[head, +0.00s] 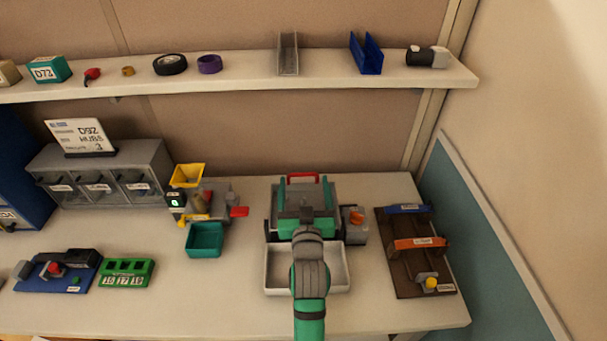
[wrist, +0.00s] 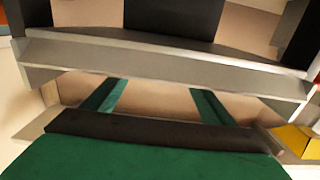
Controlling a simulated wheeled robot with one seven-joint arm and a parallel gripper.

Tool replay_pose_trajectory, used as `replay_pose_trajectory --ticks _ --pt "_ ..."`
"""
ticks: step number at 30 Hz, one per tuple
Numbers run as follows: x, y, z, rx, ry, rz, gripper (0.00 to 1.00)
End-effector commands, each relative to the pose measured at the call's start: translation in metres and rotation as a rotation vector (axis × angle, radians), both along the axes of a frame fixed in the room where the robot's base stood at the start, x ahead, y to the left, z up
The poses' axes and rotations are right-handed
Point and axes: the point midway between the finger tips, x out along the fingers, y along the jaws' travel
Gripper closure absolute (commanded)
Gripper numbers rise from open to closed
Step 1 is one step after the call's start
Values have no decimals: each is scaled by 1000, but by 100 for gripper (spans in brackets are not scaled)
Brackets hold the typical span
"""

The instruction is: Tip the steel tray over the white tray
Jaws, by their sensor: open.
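The steel tray (head: 320,193) appears as a grey, boxy piece with a red handle at its far side, at the back of the table's middle. The white tray (head: 341,287) is shallow and rectangular, in front of it, partly covered by my arm. My gripper (head: 305,220) is above the near side of the steel piece, behind the white tray's middle. In the wrist view a pale metal bar (wrist: 160,66), probably the steel tray's edge, crosses the picture. Whether my gripper touches it I cannot tell.
A grey box with an orange knob (head: 357,217) stands close on the right, then a brown rack (head: 394,268). A teal bin (head: 204,240) and a yellow-hopper device (head: 187,174) are left. A shelf (head: 235,75) runs above. Bare table lies between the teal bin and white tray.

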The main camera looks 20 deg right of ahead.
Motion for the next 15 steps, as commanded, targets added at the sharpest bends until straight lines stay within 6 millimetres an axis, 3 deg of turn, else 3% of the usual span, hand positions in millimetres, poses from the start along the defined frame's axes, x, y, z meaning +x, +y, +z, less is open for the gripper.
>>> replay_pose_trajectory --ticks 6,15 --pt "29 -8 1 2 -1 1 22" --pt "43 -13 0 1 0 -1 22"
